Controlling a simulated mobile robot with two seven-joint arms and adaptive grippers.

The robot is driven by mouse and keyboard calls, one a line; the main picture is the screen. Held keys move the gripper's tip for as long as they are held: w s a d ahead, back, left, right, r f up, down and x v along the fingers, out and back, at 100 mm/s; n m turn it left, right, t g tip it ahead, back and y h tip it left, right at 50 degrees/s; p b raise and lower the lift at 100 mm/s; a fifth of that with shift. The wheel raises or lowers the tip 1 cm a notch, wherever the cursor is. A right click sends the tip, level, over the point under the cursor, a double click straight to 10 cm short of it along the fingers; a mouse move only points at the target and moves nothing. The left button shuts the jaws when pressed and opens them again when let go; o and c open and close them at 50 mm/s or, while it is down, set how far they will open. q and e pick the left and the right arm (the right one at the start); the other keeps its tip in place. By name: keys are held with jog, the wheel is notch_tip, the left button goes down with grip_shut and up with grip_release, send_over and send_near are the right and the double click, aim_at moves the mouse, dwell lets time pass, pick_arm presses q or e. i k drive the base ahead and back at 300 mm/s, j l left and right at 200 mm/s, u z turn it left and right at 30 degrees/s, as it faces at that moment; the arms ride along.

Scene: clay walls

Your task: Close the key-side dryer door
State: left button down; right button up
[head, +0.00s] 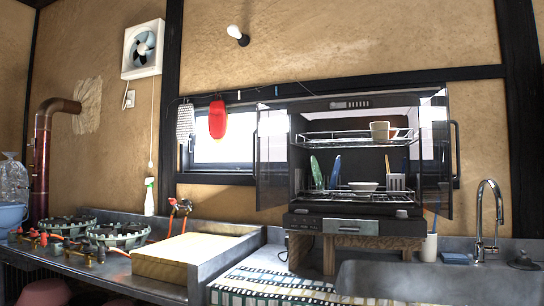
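A dark dish dryer (345,221) stands on wooden blocks on the counter. Its two see-through doors are both swung open. The left door (272,160) reaches out at the left, in front of the window, with a handle at its outer edge. The right door (440,150) reaches out at the right, with a dark vertical handle (457,150). I cannot tell from this view which door is the key-side one. Inside are wire racks with cups (380,131), a bowl (363,186) and upright plates (335,171). Neither of my grippers is in view.
A steel sink with a tall faucet (489,215) is at the right, with a blue sponge (456,258) beside it. A patterned mat (262,280) lies before the dryer. A wooden board (195,258) and gas burners (117,234) are at the left.

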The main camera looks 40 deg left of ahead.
aim_at(273, 175)
jog(key=i+j+z, duration=0.15)
jog(key=j, duration=1.1)
jog(key=i+j+z, duration=0.15)
jog(key=j, duration=1.1)
jog(key=i+j+z, duration=0.2)
jog(key=j, duration=1.05)
jog(key=k, duration=0.1)
